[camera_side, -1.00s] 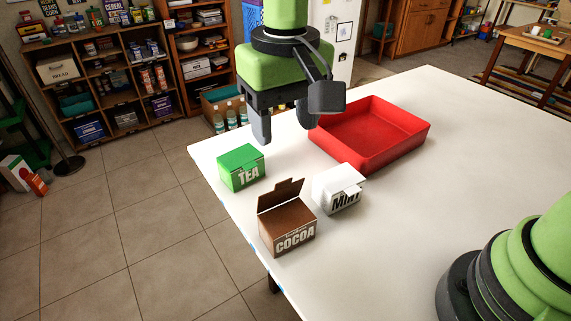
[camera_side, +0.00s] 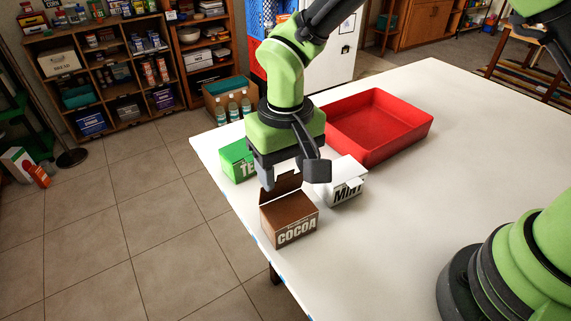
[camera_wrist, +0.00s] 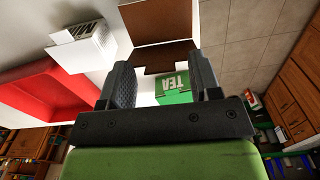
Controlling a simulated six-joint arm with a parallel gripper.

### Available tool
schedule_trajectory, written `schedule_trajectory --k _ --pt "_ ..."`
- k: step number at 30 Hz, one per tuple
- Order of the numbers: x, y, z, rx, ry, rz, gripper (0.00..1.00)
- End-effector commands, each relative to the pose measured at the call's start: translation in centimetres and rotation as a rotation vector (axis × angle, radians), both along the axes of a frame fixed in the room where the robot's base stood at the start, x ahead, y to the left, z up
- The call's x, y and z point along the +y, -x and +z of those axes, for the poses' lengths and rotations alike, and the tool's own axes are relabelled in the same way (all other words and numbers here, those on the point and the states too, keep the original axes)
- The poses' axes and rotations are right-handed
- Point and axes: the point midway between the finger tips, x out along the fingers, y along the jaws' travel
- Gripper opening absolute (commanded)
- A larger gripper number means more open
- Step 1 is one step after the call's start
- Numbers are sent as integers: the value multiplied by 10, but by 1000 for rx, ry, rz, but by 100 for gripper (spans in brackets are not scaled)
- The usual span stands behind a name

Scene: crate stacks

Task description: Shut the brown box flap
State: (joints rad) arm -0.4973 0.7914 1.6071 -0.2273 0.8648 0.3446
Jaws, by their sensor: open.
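The brown COCOA box (camera_side: 287,222) stands near the table's left edge in the side view. Its flap (camera_side: 284,185) stands up on the far side, tilted back from the opening. My gripper (camera_side: 280,173) is open and pointing down, right by the flap's upper edge, partly hiding it. In the wrist view the flap (camera_wrist: 160,57) with its tab shows just past and between my gripper's spread fingers (camera_wrist: 164,75), with the box (camera_wrist: 160,20) beyond. Nothing is held. I cannot tell whether a finger touches the flap.
The green TEA box (camera_side: 237,163) is just behind my gripper, partly hidden. The white MINT box (camera_side: 345,187) stands close on the right. A red tray (camera_side: 378,130) lies behind it. The table (camera_side: 440,220) is clear to the right and front.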

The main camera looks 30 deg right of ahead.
Motion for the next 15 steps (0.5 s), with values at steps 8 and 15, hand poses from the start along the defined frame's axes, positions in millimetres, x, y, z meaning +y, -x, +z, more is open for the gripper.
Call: schedule_trajectory --k 8,15 --pt "0 0 0 0 0 0 14" --pt "0 1 0 -9 4 0 0"
